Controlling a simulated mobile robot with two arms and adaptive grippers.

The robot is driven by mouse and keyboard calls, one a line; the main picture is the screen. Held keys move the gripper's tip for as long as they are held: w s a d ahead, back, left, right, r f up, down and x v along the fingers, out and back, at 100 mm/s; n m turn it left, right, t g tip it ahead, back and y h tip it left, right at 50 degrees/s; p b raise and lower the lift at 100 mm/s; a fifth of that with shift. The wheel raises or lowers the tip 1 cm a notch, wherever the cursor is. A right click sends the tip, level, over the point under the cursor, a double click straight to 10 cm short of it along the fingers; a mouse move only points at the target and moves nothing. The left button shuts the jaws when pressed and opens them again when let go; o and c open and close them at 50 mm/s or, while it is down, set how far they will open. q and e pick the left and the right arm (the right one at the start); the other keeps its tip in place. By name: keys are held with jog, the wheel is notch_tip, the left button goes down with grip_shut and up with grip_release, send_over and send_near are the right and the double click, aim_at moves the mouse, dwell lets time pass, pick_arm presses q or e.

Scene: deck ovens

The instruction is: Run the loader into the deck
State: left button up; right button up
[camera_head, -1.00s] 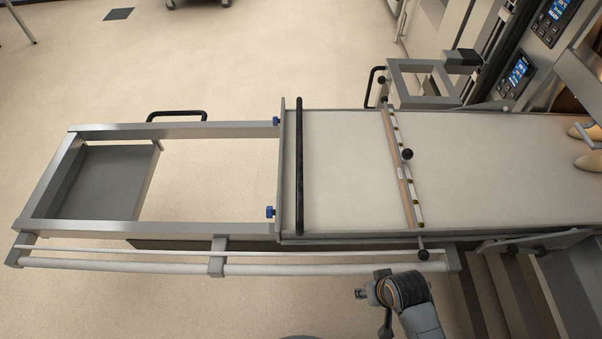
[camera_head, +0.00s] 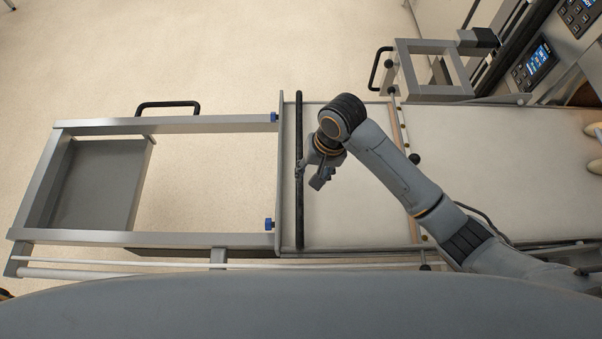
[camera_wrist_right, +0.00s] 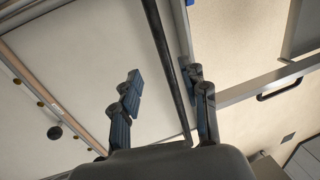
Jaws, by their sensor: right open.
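The loader (camera_head: 350,222) is a pale, flat belt in a metal frame, running from the middle of the head view to the right edge. A black handle bar (camera_head: 299,215) crosses its left end. My right gripper (camera_head: 318,180) is open over this end, just right of the bar. In the right wrist view, the bar (camera_wrist_right: 165,45) passes between the spread fingers of my right gripper (camera_wrist_right: 165,74); I cannot tell if they touch it. Pale loaves (camera_head: 594,131) show at the belt's far right. The deck's opening is out of view. My left gripper is not in view.
An open metal frame (camera_head: 190,124) with a grey shelf (camera_head: 95,185) extends left of the loader. A small metal bracket (camera_head: 430,88) stands behind it. Oven control panels (camera_head: 538,62) are at upper right.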

aim_at(301, 200)
jog(key=x, duration=1.1)
jog(key=shift+s+f+p, duration=0.1)
jog(key=shift+s+p, duration=0.2)
jog(key=shift+a+f, duration=0.15)
jog(key=shift+f, duration=0.8)
grip_shut()
